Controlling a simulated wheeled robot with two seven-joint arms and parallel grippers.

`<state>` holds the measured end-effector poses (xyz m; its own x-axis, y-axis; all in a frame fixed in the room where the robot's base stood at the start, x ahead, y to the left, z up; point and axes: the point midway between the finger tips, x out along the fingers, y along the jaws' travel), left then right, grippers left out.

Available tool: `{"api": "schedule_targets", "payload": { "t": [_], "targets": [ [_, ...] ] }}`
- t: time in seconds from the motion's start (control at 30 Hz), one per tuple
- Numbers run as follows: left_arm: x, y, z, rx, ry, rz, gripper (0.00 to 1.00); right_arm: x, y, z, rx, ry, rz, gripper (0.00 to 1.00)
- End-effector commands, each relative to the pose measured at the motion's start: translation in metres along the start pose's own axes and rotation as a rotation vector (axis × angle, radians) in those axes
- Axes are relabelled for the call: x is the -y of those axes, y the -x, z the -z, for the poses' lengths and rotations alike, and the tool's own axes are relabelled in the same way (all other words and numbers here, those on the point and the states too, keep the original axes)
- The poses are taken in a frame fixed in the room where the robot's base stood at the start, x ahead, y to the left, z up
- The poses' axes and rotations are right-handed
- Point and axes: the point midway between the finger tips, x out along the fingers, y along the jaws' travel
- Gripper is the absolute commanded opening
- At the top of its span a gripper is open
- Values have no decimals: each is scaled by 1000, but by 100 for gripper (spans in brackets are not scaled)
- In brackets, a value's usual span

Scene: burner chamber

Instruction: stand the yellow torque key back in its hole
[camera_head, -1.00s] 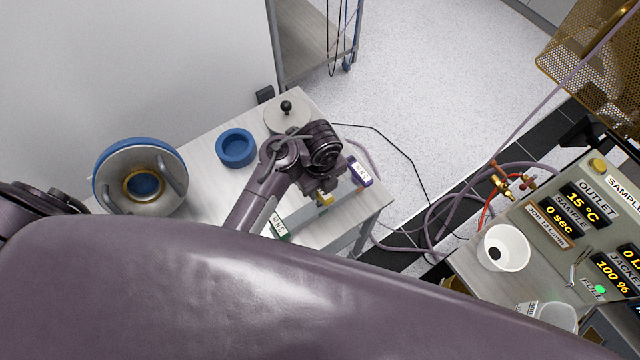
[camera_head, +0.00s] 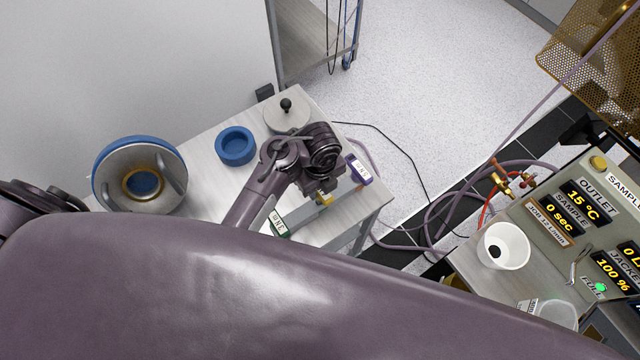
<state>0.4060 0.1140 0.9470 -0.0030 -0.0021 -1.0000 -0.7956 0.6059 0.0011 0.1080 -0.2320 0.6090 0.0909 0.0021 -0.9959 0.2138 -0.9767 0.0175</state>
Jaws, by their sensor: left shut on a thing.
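My left gripper (camera_head: 322,190) is over the right end of the light table, pointing down, with its wrist hiding much of it. My right gripper is not in view.
A blue ring (camera_head: 236,146) and a round plate with a black knob (camera_head: 287,114) stand farther back on the table (camera_head: 212,190). A metal bowl-like part (camera_head: 140,178) is at left. A control panel (camera_head: 590,215) and white cup (camera_head: 503,247) are at right. My large arm link blocks the foreground.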

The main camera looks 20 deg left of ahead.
Motion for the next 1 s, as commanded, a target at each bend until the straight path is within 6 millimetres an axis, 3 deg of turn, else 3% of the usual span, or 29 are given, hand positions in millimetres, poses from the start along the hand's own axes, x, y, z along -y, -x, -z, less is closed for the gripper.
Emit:
{"api": "schedule_targets", "payload": {
  "t": [1.0],
  "targets": [
    [0,-31,0,1,0,1,0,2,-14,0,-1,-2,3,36]
  ]
}}
